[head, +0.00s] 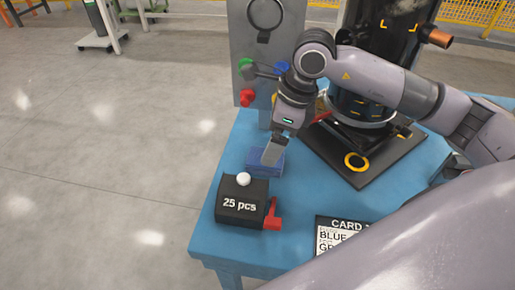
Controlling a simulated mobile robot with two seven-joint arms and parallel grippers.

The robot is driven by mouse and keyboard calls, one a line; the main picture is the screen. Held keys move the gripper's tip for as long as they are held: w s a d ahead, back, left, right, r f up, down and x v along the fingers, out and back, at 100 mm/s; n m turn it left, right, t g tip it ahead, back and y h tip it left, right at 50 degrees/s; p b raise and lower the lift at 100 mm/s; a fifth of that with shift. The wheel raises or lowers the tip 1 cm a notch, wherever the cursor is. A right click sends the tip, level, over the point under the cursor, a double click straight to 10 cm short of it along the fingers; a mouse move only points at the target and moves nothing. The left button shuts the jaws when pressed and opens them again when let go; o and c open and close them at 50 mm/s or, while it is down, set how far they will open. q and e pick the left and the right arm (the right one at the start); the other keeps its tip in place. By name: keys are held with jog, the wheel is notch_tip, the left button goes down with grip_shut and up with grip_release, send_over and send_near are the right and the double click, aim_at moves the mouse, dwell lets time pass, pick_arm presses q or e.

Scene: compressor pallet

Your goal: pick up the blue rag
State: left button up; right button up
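The blue rag (256,168) appears as a small folded blue bundle on the blue table, just behind the black box. My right arm reaches in from the right, and its gripper (271,158) points down at the rag. The grey finger in view overlaps the rag's upper right part and hides some of it. I cannot tell whether the finger touches the rag, or whether the gripper is open or shut. My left gripper is not in view.
A black box (240,205) marked "25 pcs", with a white ball (243,179) on top and a red part (272,217) beside it, stands in front. A printed card (335,232) lies right. The black compressor base (388,163) and grey knob panel (249,60) stand behind.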

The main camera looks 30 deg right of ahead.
jog(key=x, duration=0.7)
jog(key=shift+w+d+b, duration=0.1)
jog(key=shift+d+b, duration=0.25)
jog(key=shift+b, duration=0.05)
jog(key=c, duration=1)
